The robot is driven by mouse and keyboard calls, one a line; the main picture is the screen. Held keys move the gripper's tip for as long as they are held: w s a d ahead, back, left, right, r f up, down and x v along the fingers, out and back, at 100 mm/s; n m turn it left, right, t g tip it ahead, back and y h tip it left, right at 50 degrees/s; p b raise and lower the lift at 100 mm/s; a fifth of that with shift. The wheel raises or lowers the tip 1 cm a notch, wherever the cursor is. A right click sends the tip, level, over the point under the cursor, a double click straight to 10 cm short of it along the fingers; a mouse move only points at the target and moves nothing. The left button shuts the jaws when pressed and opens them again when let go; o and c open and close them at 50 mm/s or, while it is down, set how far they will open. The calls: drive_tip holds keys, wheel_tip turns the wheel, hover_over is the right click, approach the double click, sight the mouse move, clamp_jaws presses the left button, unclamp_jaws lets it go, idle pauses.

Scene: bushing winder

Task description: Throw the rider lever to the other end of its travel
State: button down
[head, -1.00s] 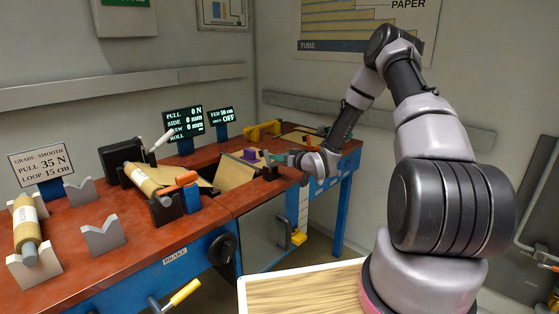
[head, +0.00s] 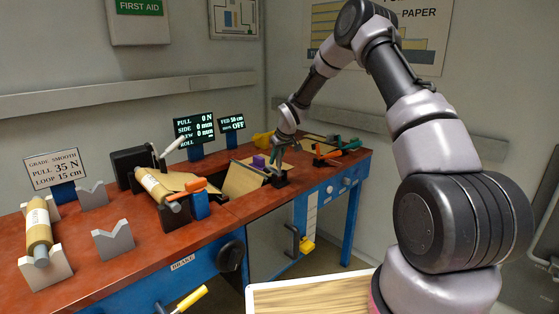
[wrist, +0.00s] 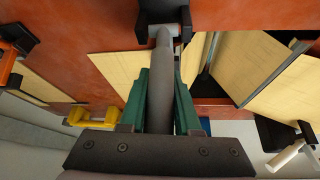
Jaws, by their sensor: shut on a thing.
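In the wrist view my gripper (wrist: 160,100) has green fingers shut on both sides of a grey round bar, the rider lever (wrist: 162,70). The lever runs from between the fingers to a black bracket (wrist: 164,14) on the red bench top.
A white-handled lever (head: 172,146) stands to the left, with a paper roll (head: 152,186) in front. An orange-handled part (head: 186,189) stands nearby. Display screens (head: 194,130) stand behind.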

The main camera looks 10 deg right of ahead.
drive_tip(key=shift+w+a+f+g+h, duration=0.3)
drive_tip(key=shift+w+a+g+h, duration=0.25)
drive_tip(key=shift+g, duration=0.45)
drive_tip(key=shift+d, duration=0.1)
drive_tip(key=c, duration=0.6)
unclamp_jaws()
drive_tip(key=v, duration=1)
drive_tip(key=shift+r, duration=0.35)
